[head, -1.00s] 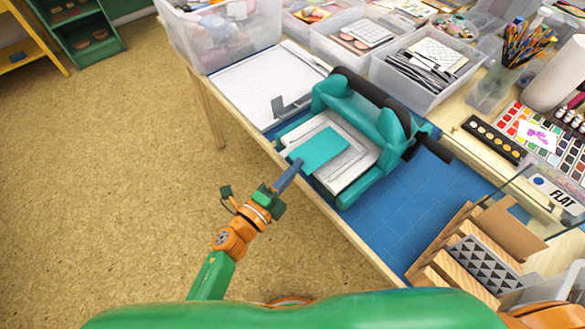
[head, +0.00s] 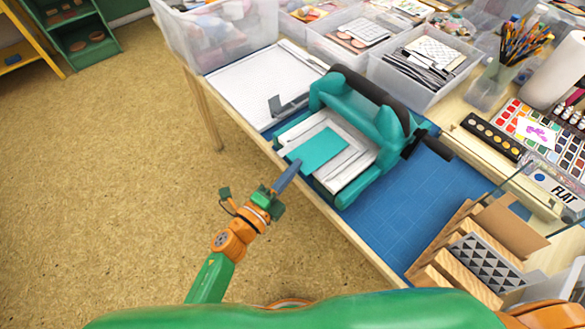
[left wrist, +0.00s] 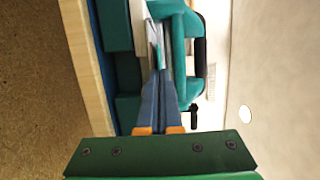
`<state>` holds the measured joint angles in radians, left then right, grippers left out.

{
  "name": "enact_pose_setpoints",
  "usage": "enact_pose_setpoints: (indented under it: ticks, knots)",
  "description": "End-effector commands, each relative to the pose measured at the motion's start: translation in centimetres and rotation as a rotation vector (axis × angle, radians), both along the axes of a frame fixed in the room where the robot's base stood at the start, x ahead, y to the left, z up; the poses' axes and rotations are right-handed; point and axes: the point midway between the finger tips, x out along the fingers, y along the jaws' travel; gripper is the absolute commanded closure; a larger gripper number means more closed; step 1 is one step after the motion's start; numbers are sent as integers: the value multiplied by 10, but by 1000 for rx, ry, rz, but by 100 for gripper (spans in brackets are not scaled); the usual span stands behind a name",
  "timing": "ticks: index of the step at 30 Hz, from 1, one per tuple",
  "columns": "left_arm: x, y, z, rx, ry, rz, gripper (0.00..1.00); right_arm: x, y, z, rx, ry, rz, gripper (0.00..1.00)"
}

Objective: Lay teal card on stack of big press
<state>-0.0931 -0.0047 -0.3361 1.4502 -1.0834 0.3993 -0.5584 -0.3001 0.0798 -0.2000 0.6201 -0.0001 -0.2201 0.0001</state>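The teal card (head: 319,149) is over the white stack (head: 354,165) on the bed of the big teal press (head: 370,117), at its open front. I cannot tell whether the card rests flat or sits slightly above the stack. My left gripper (head: 296,166) reaches in from the front edge of the table, with its fingertips at the card's near edge. In the left wrist view my left gripper (left wrist: 160,74) has its blue fingers close together, pinching the card's edge; the card shows there only edge-on. My right gripper is out of view.
A paper trimmer (head: 262,84) lies left of the press. A blue mat (head: 420,205) is clear to its right. Clear bins (head: 425,65) stand behind it. A wooden rack (head: 470,250) stands at the near right. Open floor lies left of the table.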

Motion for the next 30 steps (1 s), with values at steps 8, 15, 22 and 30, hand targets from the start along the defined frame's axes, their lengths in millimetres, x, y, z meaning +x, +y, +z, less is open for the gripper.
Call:
enact_pose_setpoints:
  ticks: [8,15,22,30]
  knots:
    - [0,0,-5,1,-1,0,100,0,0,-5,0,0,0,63]
    - [0,0,-6,1,-1,0,100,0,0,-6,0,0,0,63]
    - [0,0,-6,1,0,0,67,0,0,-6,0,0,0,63]
    - [0,0,-6,1,0,0,64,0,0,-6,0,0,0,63]
